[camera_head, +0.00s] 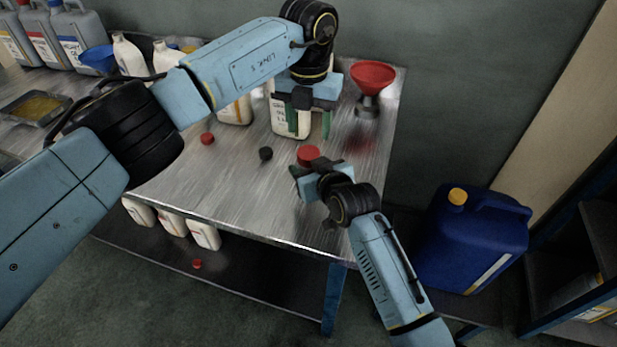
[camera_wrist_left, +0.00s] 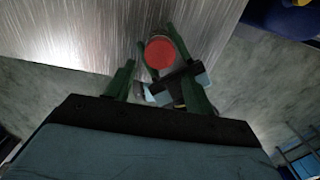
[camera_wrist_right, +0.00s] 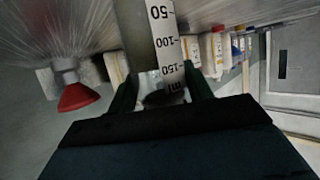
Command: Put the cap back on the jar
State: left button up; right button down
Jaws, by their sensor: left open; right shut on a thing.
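My right gripper (camera_head: 309,168) is shut on a jar (camera_wrist_right: 165,45) with a printed ml scale, held near the table's right front edge. The jar's round red top (camera_head: 308,153) faces up and looks like a cap; how it sits on the jar I cannot tell. My left gripper (camera_head: 309,122) is open and empty, fingers pointing down, behind the held jar in the head view. In the left wrist view the red top (camera_wrist_left: 160,53) shows beyond the open fingers. A red cap (camera_head: 207,138) and a black cap (camera_head: 265,153) lie on the table.
A white bottle (camera_head: 283,123) stands behind my left gripper, with a red funnel (camera_head: 372,77) to its right. More bottles and a tray (camera_head: 34,108) are at the back left. A blue canister (camera_head: 472,240) stands right of the table (camera_head: 215,190). The table's front middle is clear.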

aim_at(309, 152)
pick_arm(q)
notch_tip(309, 152, down, 7)
jog(key=shift+r, duration=0.1)
dwell(0.4)
jog(key=c, duration=0.7)
jog(key=o, duration=1)
jog(key=shift+r, duration=0.1)
